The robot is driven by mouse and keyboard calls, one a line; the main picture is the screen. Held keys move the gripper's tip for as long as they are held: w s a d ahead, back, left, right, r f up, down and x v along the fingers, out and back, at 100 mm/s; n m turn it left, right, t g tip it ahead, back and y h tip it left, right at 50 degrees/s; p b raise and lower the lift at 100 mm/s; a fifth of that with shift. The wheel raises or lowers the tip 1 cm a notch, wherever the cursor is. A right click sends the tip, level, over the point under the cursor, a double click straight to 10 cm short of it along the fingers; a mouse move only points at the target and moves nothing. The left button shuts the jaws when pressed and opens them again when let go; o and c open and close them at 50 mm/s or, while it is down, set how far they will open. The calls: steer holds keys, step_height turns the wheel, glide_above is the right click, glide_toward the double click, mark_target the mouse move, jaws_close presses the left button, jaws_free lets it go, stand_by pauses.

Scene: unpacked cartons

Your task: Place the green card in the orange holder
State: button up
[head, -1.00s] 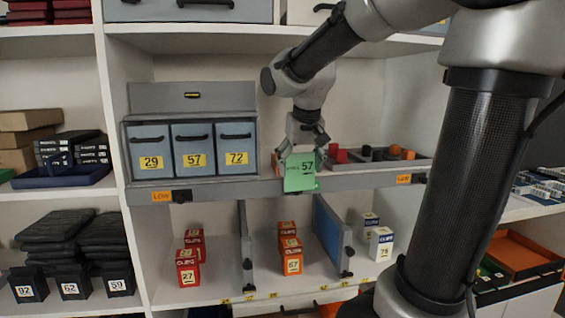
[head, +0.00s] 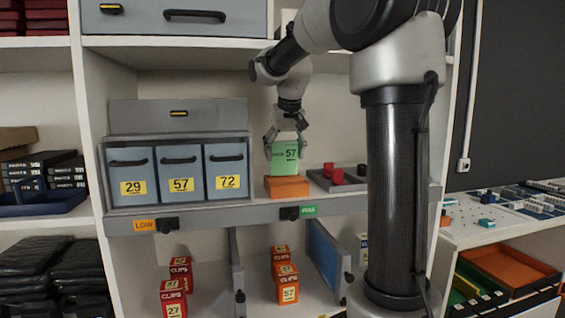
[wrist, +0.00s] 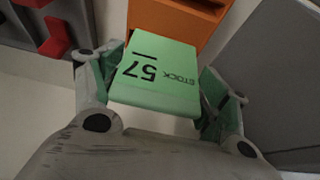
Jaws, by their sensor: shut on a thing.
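The green card (head: 284,158), printed "STOCK 57", is upright in the head view on the middle shelf. My gripper (head: 286,142) is shut on its upper part from above. In the wrist view the card (wrist: 158,75) lies between the two fingers of my gripper (wrist: 155,98). The orange holder (head: 287,187) is a low block directly below the card in the head view. It also shows beyond the card in the wrist view (wrist: 185,22). The card's lower edge meets the holder's top in the picture; I cannot tell whether it sits in a slot.
Grey bins (head: 181,177) marked 29, 57 and 72 stand left of the holder. A grey tray (head: 347,184) with red and dark pieces lies to its right. A green label (head: 309,210) is on the shelf edge. Small orange cartons (head: 286,270) stand below.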

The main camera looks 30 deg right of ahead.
mark_target(283, 153)
steer(key=shift+w+d, duration=0.2)
steer(key=shift+w, duration=0.6)
steer(key=shift+f, duration=1.75)
steer(key=o, duration=1)
steer(key=shift+f, duration=0.15)
steer(key=shift+o, duration=0.2)
